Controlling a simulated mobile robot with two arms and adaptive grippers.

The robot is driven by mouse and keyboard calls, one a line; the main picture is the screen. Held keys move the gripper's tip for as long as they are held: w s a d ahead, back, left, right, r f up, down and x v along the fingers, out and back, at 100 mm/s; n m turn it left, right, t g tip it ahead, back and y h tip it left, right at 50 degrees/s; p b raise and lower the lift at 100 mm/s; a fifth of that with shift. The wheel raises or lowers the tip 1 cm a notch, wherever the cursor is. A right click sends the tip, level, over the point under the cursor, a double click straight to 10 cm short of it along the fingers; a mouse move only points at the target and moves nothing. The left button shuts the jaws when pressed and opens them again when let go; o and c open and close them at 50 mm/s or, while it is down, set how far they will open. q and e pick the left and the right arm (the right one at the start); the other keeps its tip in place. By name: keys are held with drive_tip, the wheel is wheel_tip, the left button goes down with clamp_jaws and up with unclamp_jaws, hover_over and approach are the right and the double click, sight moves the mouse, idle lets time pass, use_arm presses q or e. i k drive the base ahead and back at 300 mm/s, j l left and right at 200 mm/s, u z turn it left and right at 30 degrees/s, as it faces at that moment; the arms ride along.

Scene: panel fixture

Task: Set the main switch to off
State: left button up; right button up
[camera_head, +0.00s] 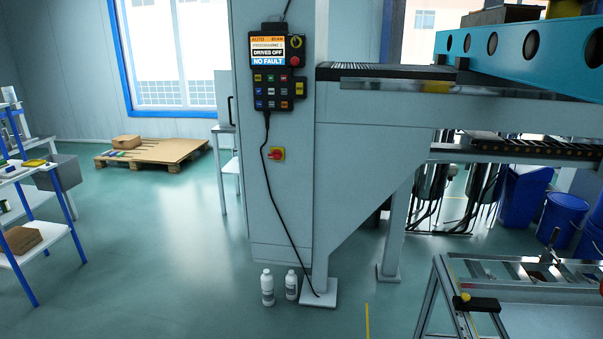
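The likely main switch (276,154) is a red rotary handle on a yellow plate, on the front of the grey machine cabinet (285,205). The handle looks roughly horizontal, but its marked position is too small to read. Above it hangs a black control panel (276,67) with a screen reading "DRIVES OFF" and "NO FAULT", a red button and rows of coloured keys. Neither of my grippers shows in the head view.
A black cable (267,170) hangs from the panel to the floor, passing just left of the switch. Two white bottles (267,287) stand at the cabinet's foot. A blue shelf rack (40,222) is at left, a metal frame table (545,315) at lower right. Floor before the cabinet is open.

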sight(276, 155)
drive_tip(key=i+l+u, duration=0.2)
drive_tip(key=i, duration=0.35)
drive_tip(key=i+j, duration=0.1)
drive_tip(key=i, duration=0.5)
drive_tip(key=i+j+u, duration=0.1)
drive_tip(key=i, duration=0.5)
